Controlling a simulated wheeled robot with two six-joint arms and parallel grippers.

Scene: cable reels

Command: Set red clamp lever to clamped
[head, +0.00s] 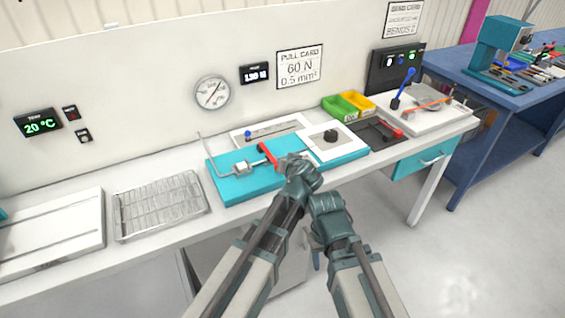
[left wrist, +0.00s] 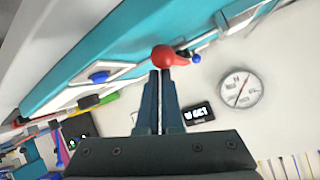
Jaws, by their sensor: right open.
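The red clamp lever (head: 268,156) stands on the turquoise fixture (head: 232,188) on the bench, tilted, beside a small white block (head: 242,168). My left arm reaches up to the fixture, and its wrist hides the left fingers in the head view. In the left wrist view my left gripper (left wrist: 160,75) has its fingers together, with only a thin gap. The lever's red ball knob (left wrist: 165,57) is right at the fingertips; I cannot tell whether they touch. My right gripper (head: 326,203) is open beside the left wrist, in front of the bench edge; its fingers are hard to make out.
Green and yellow bins (head: 348,105) and a blue-knobbed lever (head: 404,88) stand farther right. A wire rack (head: 160,205) lies left. A gauge (head: 213,92) hangs on the wall.

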